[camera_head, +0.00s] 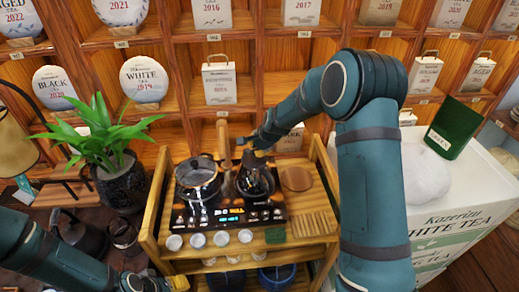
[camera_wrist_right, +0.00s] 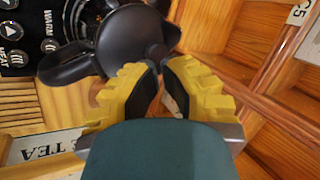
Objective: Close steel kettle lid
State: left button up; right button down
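A dark kettle (camera_head: 256,184) stands on the right side of the cooktop in the head view. My right gripper (camera_head: 256,148) is above and behind the dark kettle. My left gripper (camera_head: 165,284) is at the bottom edge, partly cut off.
The cooktop (camera_head: 225,216) sits on a wooden cart (camera_head: 150,240) with several small white cups (camera_head: 198,240) in front. A potted plant (camera_head: 122,185) stands left. Shelves of tea cakes rise close behind.

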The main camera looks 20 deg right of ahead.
pick_arm(q)
jog(key=shift+f, duration=0.3)
pick_arm(e)
jog(key=shift+w+a+f, duration=0.1)
jog(key=shift+w+f, duration=0.25)
jog(key=shift+w, duration=0.05)
